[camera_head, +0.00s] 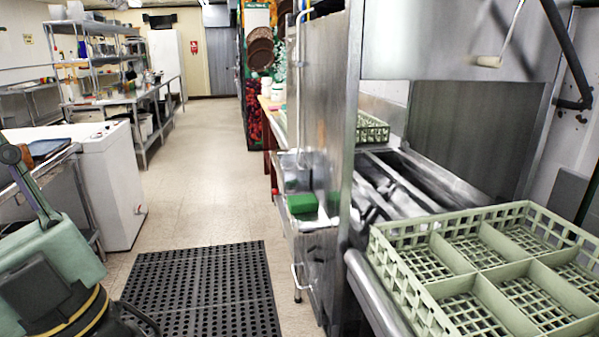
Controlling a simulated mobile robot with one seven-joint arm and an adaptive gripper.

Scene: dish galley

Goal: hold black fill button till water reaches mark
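A steel dishwashing machine (325,100) stands at the right of the head view, with its raised hood or door (440,40) at the top right. Under the hood, a steel channel (405,185) runs beside the machine's open bay. I cannot make out a black fill button, a water level or a mark on any surface. My gripper does not show in this view.
A pale green dish rack (480,262) fills the lower right, with another rack behind the machine (370,128). A green block (302,203) sits on the machine's side. A black perforated mat (205,290) lies on open floor. A white cabinet (95,180) stands left.

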